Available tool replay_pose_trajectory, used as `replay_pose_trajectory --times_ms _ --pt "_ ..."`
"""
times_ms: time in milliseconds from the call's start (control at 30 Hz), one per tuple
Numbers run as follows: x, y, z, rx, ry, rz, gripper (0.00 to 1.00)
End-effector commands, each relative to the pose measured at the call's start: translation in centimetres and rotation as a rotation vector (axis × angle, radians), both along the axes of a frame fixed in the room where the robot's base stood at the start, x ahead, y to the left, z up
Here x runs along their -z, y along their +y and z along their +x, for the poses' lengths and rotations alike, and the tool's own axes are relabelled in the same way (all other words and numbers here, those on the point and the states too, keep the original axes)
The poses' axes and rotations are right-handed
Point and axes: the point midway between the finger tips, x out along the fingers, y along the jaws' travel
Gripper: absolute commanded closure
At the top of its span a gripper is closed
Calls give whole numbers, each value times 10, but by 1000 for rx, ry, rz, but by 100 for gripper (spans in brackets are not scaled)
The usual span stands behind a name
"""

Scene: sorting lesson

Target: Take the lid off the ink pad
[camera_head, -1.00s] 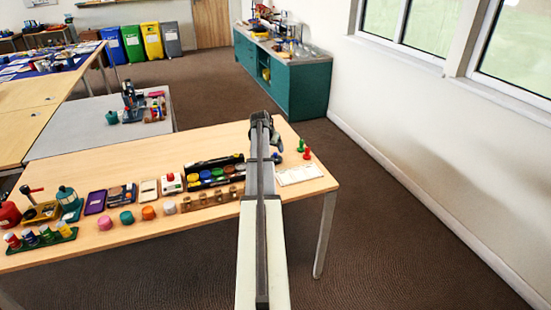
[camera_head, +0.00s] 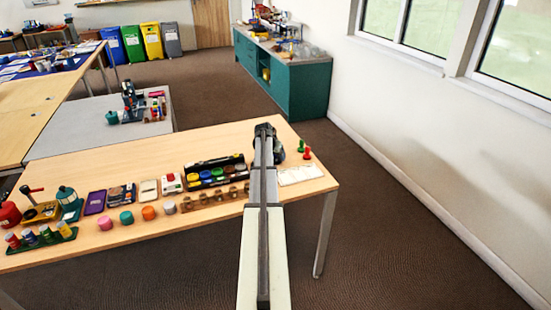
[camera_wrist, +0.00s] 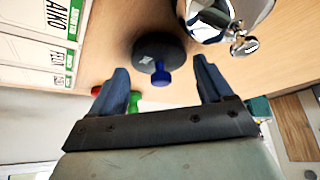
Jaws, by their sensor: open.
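A dark round pad with a blue knob on top (camera_wrist: 160,72), apparently the lidded ink pad, stands on the wooden table in the wrist view. Its dark body (camera_wrist: 150,45) has a small pale mark. My gripper (camera_wrist: 159,69) is open and empty, with one blue-grey finger on each side of the knob in the picture. I cannot tell the gap in depth to the knob. In the head view my gripper (camera_head: 265,131) is over the right part of the table, and a dark form beside it (camera_head: 279,150) is partly hidden by my arm.
White name cards (camera_wrist: 38,45) lie left of the pad in the wrist view. A shiny metal object (camera_wrist: 207,14) is close on its right. Red (camera_head: 307,154) and green (camera_head: 301,145) pegs stand nearby.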

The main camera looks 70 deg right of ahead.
Motion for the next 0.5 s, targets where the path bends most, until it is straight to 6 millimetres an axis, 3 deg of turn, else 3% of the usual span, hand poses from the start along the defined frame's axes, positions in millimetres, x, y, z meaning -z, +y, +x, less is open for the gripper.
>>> replay_pose_trajectory --times_ms 67,500 --pt "0 0 0 0 0 0 20" --pt "0 0 0 0 1 1 62"
